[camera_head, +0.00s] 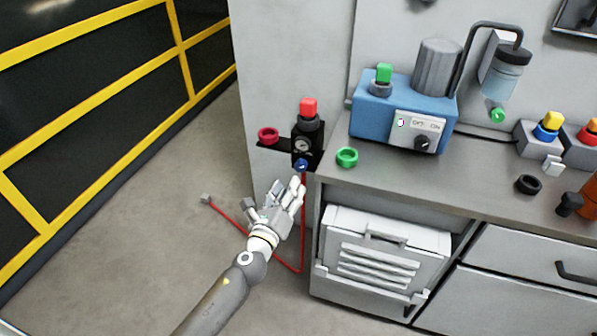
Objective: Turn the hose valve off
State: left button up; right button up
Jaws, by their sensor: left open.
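A black regulator unit (307,133) with a red top knob (308,107) and a round gauge is mounted on the grey wall beside the bench. A small blue part (301,164), seemingly the hose valve, sits at its lower end. A red hose (302,240) hangs below and runs across the floor to a grey end piece (206,198). My left gripper (282,188) is open and empty, just below the blue part. Its fingers point up toward it and cover part of the hose. Whether a fingertip touches the blue part cannot be told. My right gripper is not in view.
A red ring-shaped part (268,135) sticks out left of the regulator. A grey cabinet unit (380,255) stands below. Floor at left is clear before a yellow-framed barrier (95,60).

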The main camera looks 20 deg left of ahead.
aim_at(299, 168)
pick_arm(q)
jog(key=w, duration=0.7)
jog(key=shift+f+b, duration=0.1)
jog(key=shift+b, duration=0.2)
jog(key=shift+w, duration=0.8)
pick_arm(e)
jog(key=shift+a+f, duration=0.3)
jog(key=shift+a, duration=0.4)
pick_arm(q)
jog(key=c, duration=0.8)
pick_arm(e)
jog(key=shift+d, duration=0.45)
